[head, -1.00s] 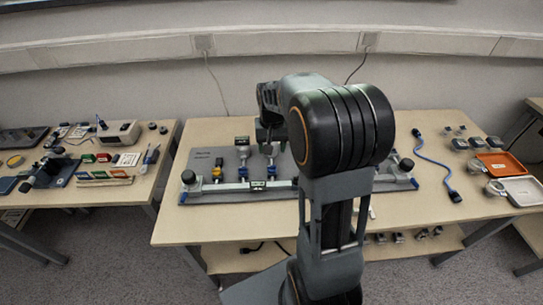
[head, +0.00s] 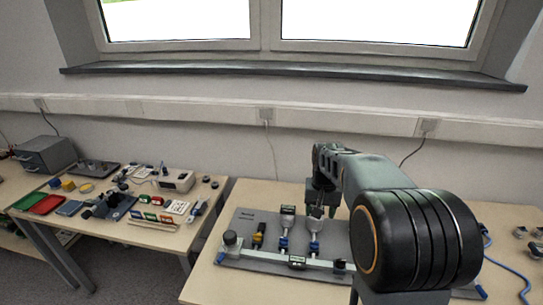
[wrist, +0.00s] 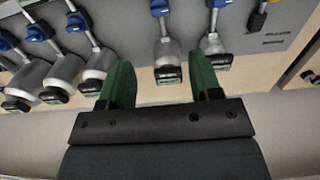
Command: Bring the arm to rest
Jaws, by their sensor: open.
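My arm (head: 415,240) fills the right of the head view and reaches over the middle table. My gripper (head: 318,205) hangs over the grey calibration plate (head: 243,219), near a silver cylinder with a blue clamp (head: 315,228). Whether the fingers touch any cylinder I cannot tell. My arm hides the plate's right part.
A rail (head: 297,261) with black knobs runs along the plate's front. A blue cable (head: 505,268) lies on the table's right. A window and sill are behind.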

